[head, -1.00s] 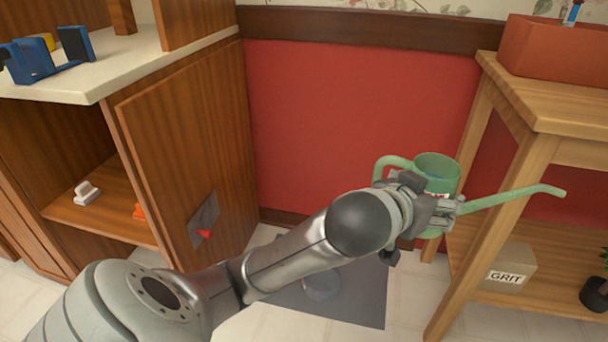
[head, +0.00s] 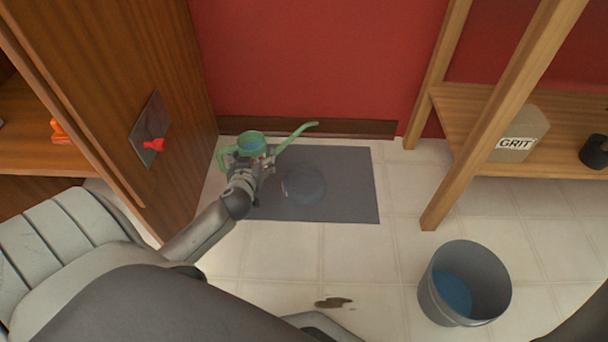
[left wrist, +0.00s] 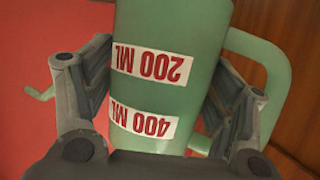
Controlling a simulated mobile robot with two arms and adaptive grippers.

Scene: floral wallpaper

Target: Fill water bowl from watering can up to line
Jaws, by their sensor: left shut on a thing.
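A green watering can (head: 250,143) with a long spout is in my left gripper (head: 262,165), low over the floor near the red wall. The spout points up and to the right. Blue water shows inside its top. In the left wrist view, the fingers are on both sides of the can body (left wrist: 165,40), which bears labels reading 200 ML and 400 ML. A clear, glassy bowl (head: 304,185) sits on a grey mat (head: 350,200), just right of the gripper. Its line and water level are too faint to tell. My right gripper does not show.
A grey bucket (head: 465,283) with blue liquid stands on the floor at the right. A dark puddle (head: 333,302) lies on the tiles. A wooden shelf (head: 450,110) with a GRIT box (head: 517,134) is at right, a cabinet door (head: 100,80) at left.

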